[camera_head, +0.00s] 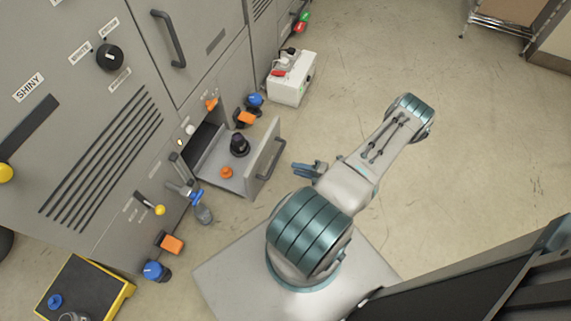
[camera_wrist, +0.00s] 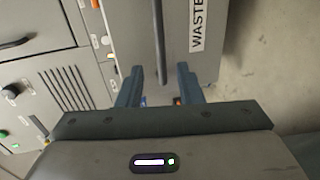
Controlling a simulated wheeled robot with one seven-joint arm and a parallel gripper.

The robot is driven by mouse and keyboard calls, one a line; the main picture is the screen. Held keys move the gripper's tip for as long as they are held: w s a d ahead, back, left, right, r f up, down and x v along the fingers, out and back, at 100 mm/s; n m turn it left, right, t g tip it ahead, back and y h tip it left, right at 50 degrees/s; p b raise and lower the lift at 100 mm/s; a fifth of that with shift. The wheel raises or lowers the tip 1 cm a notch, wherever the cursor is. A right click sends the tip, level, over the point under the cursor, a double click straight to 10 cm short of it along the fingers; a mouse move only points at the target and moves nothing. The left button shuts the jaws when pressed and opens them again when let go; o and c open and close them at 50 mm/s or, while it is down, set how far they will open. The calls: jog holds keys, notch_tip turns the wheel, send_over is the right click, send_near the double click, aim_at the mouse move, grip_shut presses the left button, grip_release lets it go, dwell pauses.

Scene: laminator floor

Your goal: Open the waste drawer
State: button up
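The waste drawer (camera_head: 222,178) stands pulled out from the grey machine in the head view, with its inside showing. A dark knob-shaped object (camera_head: 239,147) and an orange piece (camera_head: 226,173) are in it. Its front carries a dark bar handle (camera_head: 270,158). In the wrist view the drawer front (camera_wrist: 205,65) bears a WASTE label (camera_wrist: 198,25), and the handle (camera_wrist: 159,45) lines up between my fingers. My gripper (camera_head: 298,168) is a little to the right of the handle in the head view, apart from it. In the wrist view my gripper (camera_wrist: 158,88) is open and empty.
A white box (camera_head: 291,80) stands on the floor beyond the drawer. Blue and orange knobs (camera_head: 245,118) sit beside the machine. A black-and-yellow platform (camera_head: 85,288) lies at lower left. The floor (camera_head: 370,60) at upper right is clear up to a wheeled rack (camera_head: 500,22).

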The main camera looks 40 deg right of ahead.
jog(key=shift+v, duration=1.65)
jog(key=w+a+r+n+g+p, duration=0.4)
jog(key=r+n, duration=0.4)
jog(key=r, duration=0.6)
jog(key=w+a+r+n+g+y+p, duration=0.15)
jog(key=r+n+g+p, duration=0.3)
jog(key=r+n, duration=0.6)
jog(key=w+a+r+n+g+p, duration=0.3)
jog(key=r+n+g+p, duration=0.15)
jog(key=r, duration=1.15)
jog(key=s+a+r+n+t+h+p, duration=0.1)
jog(key=s+a+r+n+h+p, duration=0.2)
jog(key=a+r+n+p, duration=0.2)
jog(key=s+a+r+n+h+p, duration=0.3)
jog(key=r+n, duration=0.8)
jog(key=r, duration=0.8)
jog(key=s+a+r+n+t+h+p, duration=0.1)
jog(key=s+a+r+n+h+p, duration=0.2)
jog(key=a+r+n+p, duration=0.4)
notch_tip(320, 180, up, 6)
jog(key=shift+s+a+r+n+t+h+p, duration=0.1)
jog(key=shift+s+a+n+t+h+p, duration=0.25)
jog(key=shift+s+n+p, duration=0.35)
